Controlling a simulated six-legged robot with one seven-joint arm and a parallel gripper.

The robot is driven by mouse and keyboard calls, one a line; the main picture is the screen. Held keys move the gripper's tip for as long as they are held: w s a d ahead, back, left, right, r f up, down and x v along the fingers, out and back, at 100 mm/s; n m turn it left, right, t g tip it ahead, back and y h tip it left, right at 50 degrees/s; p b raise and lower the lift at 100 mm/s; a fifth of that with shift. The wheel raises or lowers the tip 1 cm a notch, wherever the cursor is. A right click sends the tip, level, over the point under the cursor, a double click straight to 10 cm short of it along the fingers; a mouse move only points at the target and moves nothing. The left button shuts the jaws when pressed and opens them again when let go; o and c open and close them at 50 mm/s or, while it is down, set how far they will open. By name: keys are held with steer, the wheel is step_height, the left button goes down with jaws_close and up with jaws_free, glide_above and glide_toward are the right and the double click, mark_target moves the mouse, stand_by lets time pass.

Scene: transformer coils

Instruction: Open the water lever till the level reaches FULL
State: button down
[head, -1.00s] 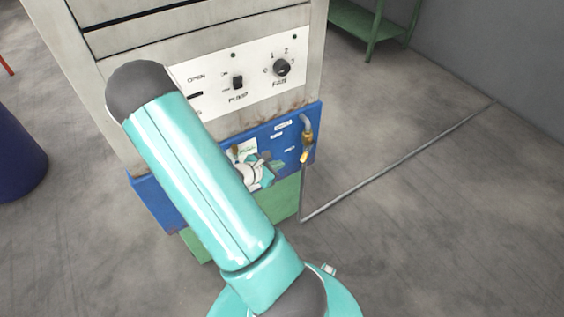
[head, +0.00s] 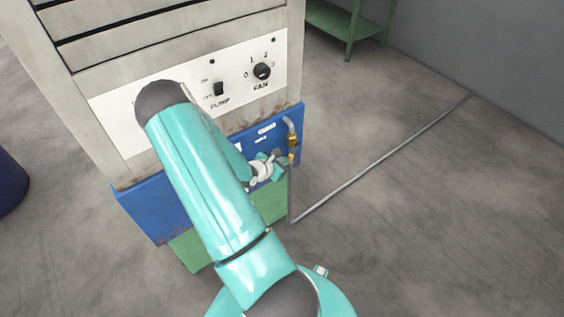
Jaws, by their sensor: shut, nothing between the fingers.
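A brass valve (head: 292,141) sits on a bent grey pipe at the right end of the blue panel (head: 155,205), low on the grey cabinet. I take it for the water valve; its lever is too small to make out clearly. My gripper (head: 279,157) is shut and empty, just left of and slightly below the valve. I cannot tell whether its tips touch the valve. My teal arm hides the middle of the blue panel. No level mark reading FULL can be made out.
A white panel with a PUMP switch (head: 219,89) and a FAN knob (head: 262,71) is above the blue panel. A thin pipe (head: 385,157) runs along the floor to the right. A green shelf (head: 345,22) stands behind. The floor at right is otherwise clear.

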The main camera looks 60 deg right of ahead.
steer(key=shift+f, duration=0.1)
steer(key=f+h, duration=0.1)
steer(key=s+d+g+h, duration=0.1)
steer(key=d+f+h, duration=0.1)
steer(key=h, duration=0.1)
steer(key=shift+s+d+f+n+g, duration=0.15)
steer(key=shift+d+f+n+g, duration=0.1)
steer(key=shift+f+n+g, duration=0.05)
stand_by(0.4)
stand_by(0.5)
steer(key=shift+a+f, duration=0.1)
steer(key=shift+a, duration=0.05)
steer(key=f+v, duration=0.1)
steer(key=v, duration=1.2)
steer(key=shift+a+f, duration=0.25)
steer(key=shift+a, duration=0.15)
